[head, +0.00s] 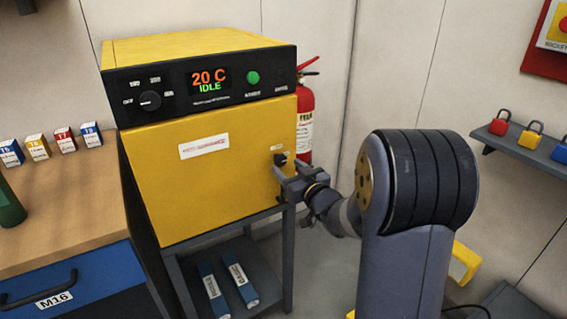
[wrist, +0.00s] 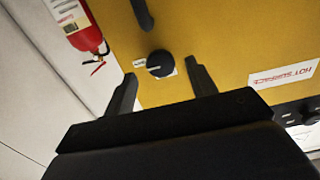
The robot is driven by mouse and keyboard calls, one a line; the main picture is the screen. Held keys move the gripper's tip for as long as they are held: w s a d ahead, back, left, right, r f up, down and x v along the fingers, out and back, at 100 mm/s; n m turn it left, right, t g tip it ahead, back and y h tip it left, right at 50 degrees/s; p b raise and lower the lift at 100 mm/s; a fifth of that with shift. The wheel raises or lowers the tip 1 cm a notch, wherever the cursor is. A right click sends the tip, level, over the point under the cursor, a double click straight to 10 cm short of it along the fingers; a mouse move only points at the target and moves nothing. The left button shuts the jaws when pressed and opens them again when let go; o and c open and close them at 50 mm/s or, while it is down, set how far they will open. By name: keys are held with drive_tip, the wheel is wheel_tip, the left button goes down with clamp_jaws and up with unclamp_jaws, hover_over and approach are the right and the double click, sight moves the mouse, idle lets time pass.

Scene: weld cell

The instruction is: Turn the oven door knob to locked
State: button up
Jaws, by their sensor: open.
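The yellow oven (head: 215,165) stands on a grey stand, its door closed. The door knob (head: 280,158) is small, black and round, near the door's right edge. In the wrist view the knob (wrist: 160,64) has pale label patches beside it, too small to read, and I cannot tell which setting it points to. My gripper (head: 284,183) is in front of the door's right side, partly covering the area just below the knob. In the wrist view my gripper (wrist: 161,72) is open, one finger on each side of the knob, with a visible gap to both. It holds nothing.
A dark handle (wrist: 143,14) lies near the knob in the wrist view. A red extinguisher (head: 306,112) stands right behind the oven. The control panel (head: 205,85) shows 20 C IDLE. A workbench (head: 65,205) is at left, a padlock shelf (head: 530,150) at right.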

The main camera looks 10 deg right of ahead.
sight(282, 162)
drive_tip(key=shift+x, duration=1.8)
drive_tip(key=shift+c, duration=0.5)
drive_tip(key=c, duration=0.8)
